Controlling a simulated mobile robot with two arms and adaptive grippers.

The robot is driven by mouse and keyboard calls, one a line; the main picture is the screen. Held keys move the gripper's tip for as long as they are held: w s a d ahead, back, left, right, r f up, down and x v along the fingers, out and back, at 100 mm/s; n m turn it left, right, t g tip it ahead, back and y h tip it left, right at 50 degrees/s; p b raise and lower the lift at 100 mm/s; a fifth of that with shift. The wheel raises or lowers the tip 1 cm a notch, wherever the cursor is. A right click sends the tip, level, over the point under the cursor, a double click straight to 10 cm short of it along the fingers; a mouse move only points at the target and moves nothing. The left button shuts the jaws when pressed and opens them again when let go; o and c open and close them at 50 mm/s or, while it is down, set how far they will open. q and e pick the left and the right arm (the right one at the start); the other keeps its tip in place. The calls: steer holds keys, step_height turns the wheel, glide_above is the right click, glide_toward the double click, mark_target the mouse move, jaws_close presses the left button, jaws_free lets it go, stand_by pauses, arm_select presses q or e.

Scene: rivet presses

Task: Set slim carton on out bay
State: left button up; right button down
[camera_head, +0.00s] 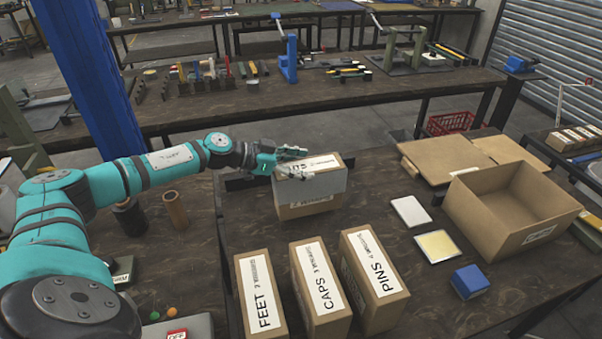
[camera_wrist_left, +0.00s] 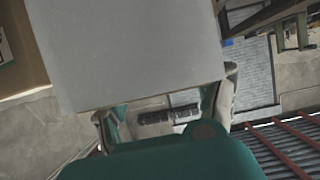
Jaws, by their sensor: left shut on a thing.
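My left gripper (camera_head: 308,164) is shut on a flat grey carton (camera_head: 320,187), which I take to be the slim carton. The carton is up against or just in front of a brown labelled box (camera_head: 305,211) and hides part of it; I cannot tell whether they touch. In the left wrist view the grey carton (camera_wrist_left: 130,50) fills the upper middle, between the two fingers. No out bay can be made out by a readable label. My right gripper is not in view.
Cartons marked FEET (camera_head: 260,295), CAPS (camera_head: 320,290) and PINS (camera_head: 373,280) stand in front. An open brown box (camera_head: 510,240) is at right. A white pad (camera_head: 411,211), a yellow pad (camera_head: 436,246) and a blue block (camera_head: 470,282) lie between. Bare tabletop shows beyond the white pad.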

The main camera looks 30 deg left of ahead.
mark_target(274, 172)
arm_select(q)
step_height(274, 172, down, 3)
steer(key=shift+f, duration=0.1)
stand_by(0.3)
steer(key=o, duration=1.8)
steer(key=shift+f, duration=0.15)
steer(key=b+v, duration=0.2)
steer(key=v, duration=0.8)
steer(key=shift+s+a, duration=0.2)
steer(key=shift+s, duration=0.15)
steer(key=shift+s+a+r+b, duration=0.3)
steer(key=shift+s+a+r, duration=0.05)
steer(key=shift+s+r, duration=0.1)
